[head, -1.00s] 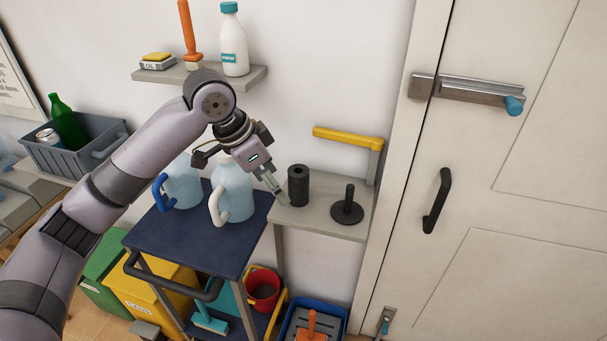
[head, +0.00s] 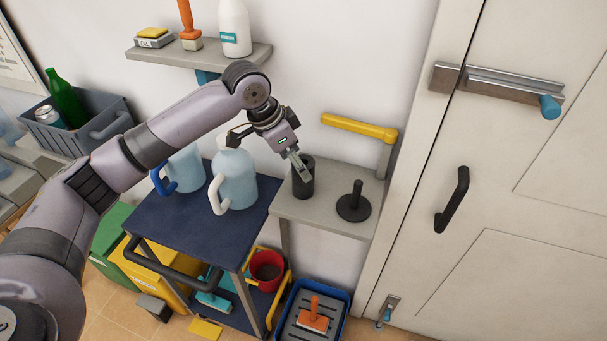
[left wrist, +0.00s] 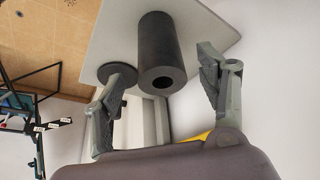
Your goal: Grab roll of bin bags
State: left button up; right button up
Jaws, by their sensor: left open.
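The roll of bin bags (head: 305,182) is a black cylinder with a hole in its end, standing upright on a light grey shelf (head: 328,217) by the wall. My left gripper (head: 302,172) is at the roll and partly covers it in the head view. In the left wrist view the roll (left wrist: 161,52) lies between the two spread fingers of the left gripper (left wrist: 160,95), with a gap visible on the right side. The gripper is open and empty. My right gripper is in neither view.
A black holder with an upright post (head: 355,202) stands right of the roll. A yellow-topped bar (head: 358,127) rises behind. Left is a dark blue trolley top (head: 190,223) with two pale blue jugs (head: 236,178). A door (head: 520,190) fills the right side.

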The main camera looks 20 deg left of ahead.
pick_arm(q)
jog(key=shift+f, duration=0.25)
jog(key=shift+d+f, duration=0.15)
jog(key=shift+f, duration=0.05)
jog(key=p+x, duration=0.1)
jog(key=x, duration=0.3)
jog(key=shift+w+f, duration=0.1)
jog(key=shift+f, duration=0.35)
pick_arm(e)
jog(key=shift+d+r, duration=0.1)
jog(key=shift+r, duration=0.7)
pick_arm(q)
jog(key=shift+c, duration=0.4)
jog(key=c, duration=1.3)
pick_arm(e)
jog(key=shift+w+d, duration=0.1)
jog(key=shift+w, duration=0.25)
pick_arm(q)
jog(key=shift+w+r, duration=0.1)
jog(key=shift+r, duration=0.05)
